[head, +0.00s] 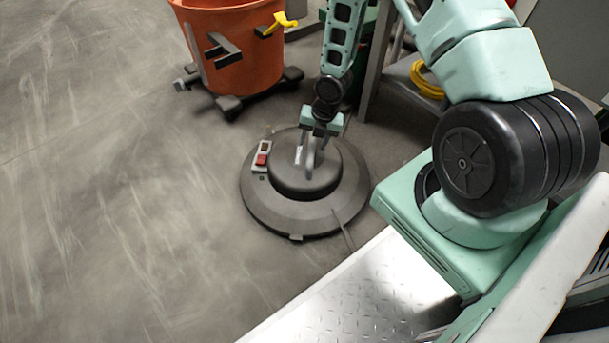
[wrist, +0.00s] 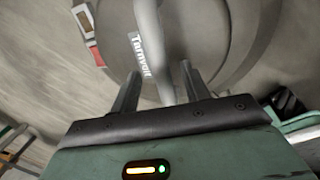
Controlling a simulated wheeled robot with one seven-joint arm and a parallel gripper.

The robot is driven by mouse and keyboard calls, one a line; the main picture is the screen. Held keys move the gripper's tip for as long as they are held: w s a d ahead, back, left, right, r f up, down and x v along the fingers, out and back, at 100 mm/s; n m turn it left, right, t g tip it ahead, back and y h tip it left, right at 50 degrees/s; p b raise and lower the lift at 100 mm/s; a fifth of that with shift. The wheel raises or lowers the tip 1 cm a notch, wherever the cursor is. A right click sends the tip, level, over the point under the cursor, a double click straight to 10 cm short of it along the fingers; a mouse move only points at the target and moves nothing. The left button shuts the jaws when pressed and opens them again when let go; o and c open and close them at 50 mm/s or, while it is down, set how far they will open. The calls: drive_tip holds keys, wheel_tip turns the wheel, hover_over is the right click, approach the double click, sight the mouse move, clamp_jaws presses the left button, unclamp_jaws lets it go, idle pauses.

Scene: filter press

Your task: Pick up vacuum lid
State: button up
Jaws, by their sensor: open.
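The vacuum lid (head: 262,208) is a round dark grey disc with a raised dome, low over the floor in the middle of the head view. It has a red switch on a light plate at its left side and a grey handle across the dome. The lid (wrist: 205,40) fills much of the wrist view, with its handle (wrist: 150,45) and a white lettered label. My gripper (head: 311,150) is over the dome, pointing down. In the wrist view my gripper (wrist: 158,76) is open, with one finger on each side of the handle. I cannot tell whether either finger touches it.
An orange drum (head: 240,55) on a black wheeled base, with a yellow latch, stands behind the lid. A grey-legged shelf (head: 405,75) with a coiled yellow hose (head: 426,80) stands at the back right. The floor (head: 110,200) to the left is clear.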

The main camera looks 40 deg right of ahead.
sight(313, 144)
drive_tip(key=shift+w+a+f+b, duration=0.15)
drive_tip(key=shift+f+b, duration=0.4)
drive_tip(key=shift+f, duration=0.4)
drive_tip(key=shift+w+f+b, duration=0.1)
drive_tip(key=shift+f+b, duration=0.4)
drive_tip(key=shift+f, duration=0.4)
drive_tip(key=shift+f, duration=0.2)
clamp_jaws()
